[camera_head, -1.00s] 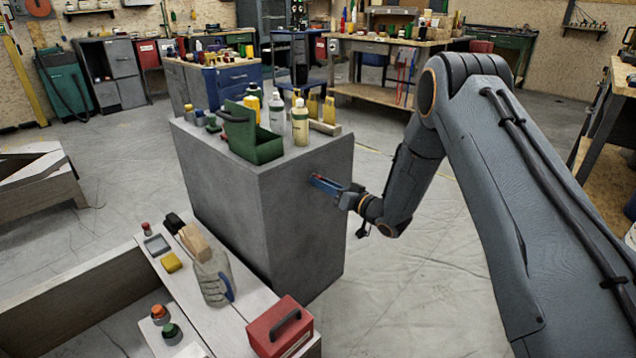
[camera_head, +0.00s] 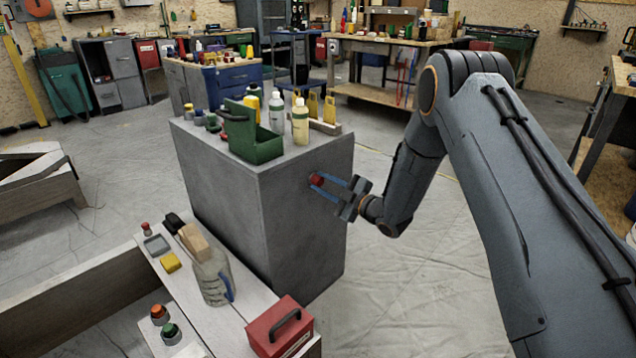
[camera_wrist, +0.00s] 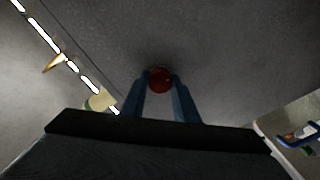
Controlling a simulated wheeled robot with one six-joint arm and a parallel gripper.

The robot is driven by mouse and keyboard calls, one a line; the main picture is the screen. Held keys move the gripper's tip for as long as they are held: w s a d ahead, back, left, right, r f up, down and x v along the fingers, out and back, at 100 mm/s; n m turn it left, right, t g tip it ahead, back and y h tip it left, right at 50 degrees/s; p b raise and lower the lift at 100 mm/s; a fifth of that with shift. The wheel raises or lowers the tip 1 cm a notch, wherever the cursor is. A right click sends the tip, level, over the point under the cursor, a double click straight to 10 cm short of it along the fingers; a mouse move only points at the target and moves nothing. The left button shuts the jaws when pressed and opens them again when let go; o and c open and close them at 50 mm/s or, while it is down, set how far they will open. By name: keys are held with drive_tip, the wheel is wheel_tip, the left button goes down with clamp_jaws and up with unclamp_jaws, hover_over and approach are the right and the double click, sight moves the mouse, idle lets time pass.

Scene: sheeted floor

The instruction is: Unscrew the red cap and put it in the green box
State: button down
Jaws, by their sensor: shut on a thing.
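The red cap (camera_head: 316,180) is at the right side face of the grey block. It also shows in the wrist view (camera_wrist: 159,80), round and dark red, between my two blue fingertips. My gripper (camera_head: 320,184) is shut on the cap, with one finger on each side of it; its fingers also show in the wrist view (camera_wrist: 160,86). Whether the cap is touching the face or slightly off it, I cannot tell. The green box (camera_head: 268,149) stands open on top of the block, near its front corner, above and left of my gripper.
A low bench in front holds a red case (camera_head: 280,327) and a clear jug (camera_head: 212,280). Floor right of the block is clear.

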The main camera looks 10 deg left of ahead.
drive_tip(key=n, duration=0.3)
drive_tip(key=shift+n, duration=0.4)
drive_tip(key=c, duration=1.3)
unclamp_jaws()
drive_tip(key=shift+c, duration=0.3)
drive_tip(key=shift+c, duration=0.5)
